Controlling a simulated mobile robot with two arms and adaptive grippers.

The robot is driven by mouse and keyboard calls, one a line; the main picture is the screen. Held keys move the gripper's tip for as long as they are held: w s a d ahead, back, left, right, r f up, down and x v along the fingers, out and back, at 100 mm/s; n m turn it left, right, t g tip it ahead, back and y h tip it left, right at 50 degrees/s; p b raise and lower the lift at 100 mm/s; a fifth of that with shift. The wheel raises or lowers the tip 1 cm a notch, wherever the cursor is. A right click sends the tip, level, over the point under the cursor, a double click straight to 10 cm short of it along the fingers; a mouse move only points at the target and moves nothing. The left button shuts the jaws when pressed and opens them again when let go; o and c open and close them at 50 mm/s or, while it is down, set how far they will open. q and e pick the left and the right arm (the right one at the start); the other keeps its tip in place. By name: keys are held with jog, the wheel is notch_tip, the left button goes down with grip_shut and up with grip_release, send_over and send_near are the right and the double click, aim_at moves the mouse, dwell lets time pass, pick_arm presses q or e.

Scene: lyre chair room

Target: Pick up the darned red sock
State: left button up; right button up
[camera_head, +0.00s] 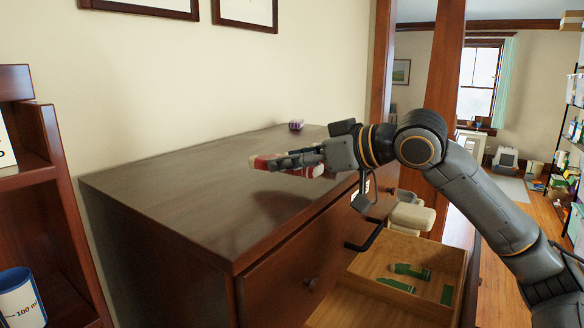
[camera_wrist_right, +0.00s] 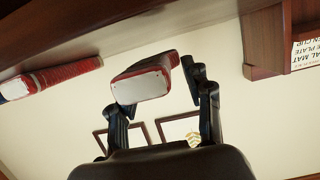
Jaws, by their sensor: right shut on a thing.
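My right gripper (camera_head: 282,160) reaches in from the right over the dresser top and is shut on the red sock (camera_head: 259,162). In the right wrist view, the sock (camera_wrist_right: 146,80) sits between the two fingertips (camera_wrist_right: 155,90). It looks like a folded red bundle with a pale, flat end facing the camera. It appears held a little above the dresser top. The darn cannot be made out. My left gripper is not in view.
The dark brown dresser top (camera_head: 180,185) is largely clear. A small purple-and-white bundle (camera_head: 296,125) lies near the wall. An open drawer (camera_head: 437,262) holds green items. A red roll (camera_wrist_right: 58,76) shows left in the wrist view. A wooden shelf (camera_head: 70,215) stands left.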

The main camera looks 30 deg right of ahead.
jog(key=s+d+r, duration=0.1)
jog(key=d+r, duration=0.9)
jog(key=d, duration=0.3)
jog(key=shift+s+d, duration=0.3)
jog(key=shift+d, duration=0.1)
